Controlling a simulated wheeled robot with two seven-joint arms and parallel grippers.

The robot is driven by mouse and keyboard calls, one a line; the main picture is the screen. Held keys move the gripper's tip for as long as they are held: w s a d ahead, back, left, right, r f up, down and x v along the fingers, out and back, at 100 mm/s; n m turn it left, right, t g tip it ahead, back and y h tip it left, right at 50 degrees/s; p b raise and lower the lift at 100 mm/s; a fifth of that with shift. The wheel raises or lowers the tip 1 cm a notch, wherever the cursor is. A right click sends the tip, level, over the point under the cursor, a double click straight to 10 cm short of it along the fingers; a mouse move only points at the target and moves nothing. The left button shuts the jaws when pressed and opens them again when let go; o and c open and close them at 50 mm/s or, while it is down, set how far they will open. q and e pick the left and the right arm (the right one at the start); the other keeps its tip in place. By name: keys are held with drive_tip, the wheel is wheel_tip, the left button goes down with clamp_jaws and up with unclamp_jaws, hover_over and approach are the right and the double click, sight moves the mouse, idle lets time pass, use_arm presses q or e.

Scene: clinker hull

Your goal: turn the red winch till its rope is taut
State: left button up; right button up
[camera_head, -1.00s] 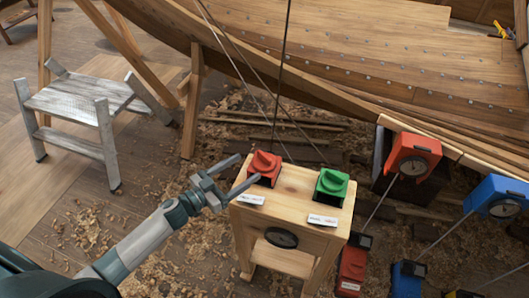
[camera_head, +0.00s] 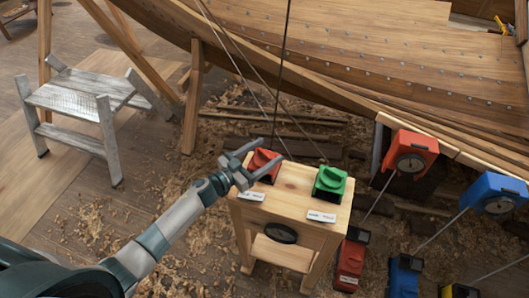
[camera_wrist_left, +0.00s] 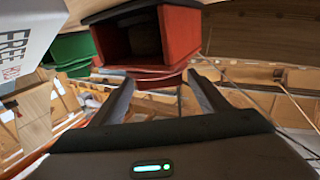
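The red winch (camera_head: 265,161) sits on the left of a small wooden stand's top (camera_head: 294,187). A dark line rises from near it past the hull and looks straight; thinner lines slant up to the left. My left gripper (camera_head: 268,152) is open at the winch, its fingers spread to either side of it in the head view. In the left wrist view the winch's red housing (camera_wrist_left: 182,38) is just beyond the open fingers (camera_wrist_left: 160,82), and nothing is clearly gripped. I cannot tell whether the fingers touch the winch. My right gripper is out of view.
A green winch (camera_head: 330,183) stands close on the right, with white labels in front of both. Red (camera_head: 411,154) and blue (camera_head: 497,193) gauge boxes are farther right. The wooden hull (camera_head: 360,60) overhangs behind. A step stool (camera_head: 80,100) stands left.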

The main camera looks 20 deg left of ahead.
use_arm(q)
drive_tip(key=c, duration=1)
drive_tip(key=shift+o, duration=0.2)
